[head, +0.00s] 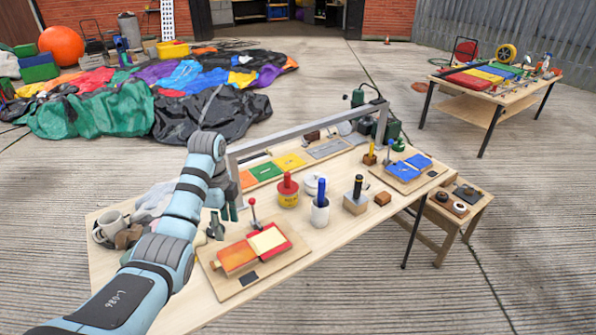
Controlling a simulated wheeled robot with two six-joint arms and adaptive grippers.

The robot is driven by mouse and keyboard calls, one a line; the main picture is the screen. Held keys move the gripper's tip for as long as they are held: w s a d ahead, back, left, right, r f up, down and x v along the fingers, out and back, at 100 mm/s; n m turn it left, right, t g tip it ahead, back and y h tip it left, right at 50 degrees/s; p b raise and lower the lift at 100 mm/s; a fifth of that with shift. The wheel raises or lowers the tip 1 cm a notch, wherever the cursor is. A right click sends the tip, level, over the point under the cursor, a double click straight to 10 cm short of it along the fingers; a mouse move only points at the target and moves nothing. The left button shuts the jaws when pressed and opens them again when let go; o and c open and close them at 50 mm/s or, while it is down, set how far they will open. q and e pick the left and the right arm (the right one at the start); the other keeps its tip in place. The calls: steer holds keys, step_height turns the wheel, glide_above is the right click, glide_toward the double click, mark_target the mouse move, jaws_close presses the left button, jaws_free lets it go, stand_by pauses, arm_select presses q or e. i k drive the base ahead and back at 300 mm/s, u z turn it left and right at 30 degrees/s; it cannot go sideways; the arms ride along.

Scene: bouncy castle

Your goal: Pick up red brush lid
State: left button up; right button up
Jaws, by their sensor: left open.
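A red lid with an upright knob (287,184) sits on a small yellow pot (288,201) near the middle of the workbench (335,240). It looks upright and seated on the pot. My left arm reaches in from the lower left and bends down over the bench. My left gripper (229,212) points downward, left of the yellow pot and apart from it. It is open, with nothing visible between its fingers, though the arm partly hides it. My right gripper is not in view.
A white cup with a blue-handled tool (320,205) stands just right of the pot. A red lever stands on a board with red and cream patches (262,253) in front. A mug (110,228) is at left. A metal frame (300,130) spans the back.

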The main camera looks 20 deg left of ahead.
mark_target(288, 186)
steer(key=i, duration=1.3)
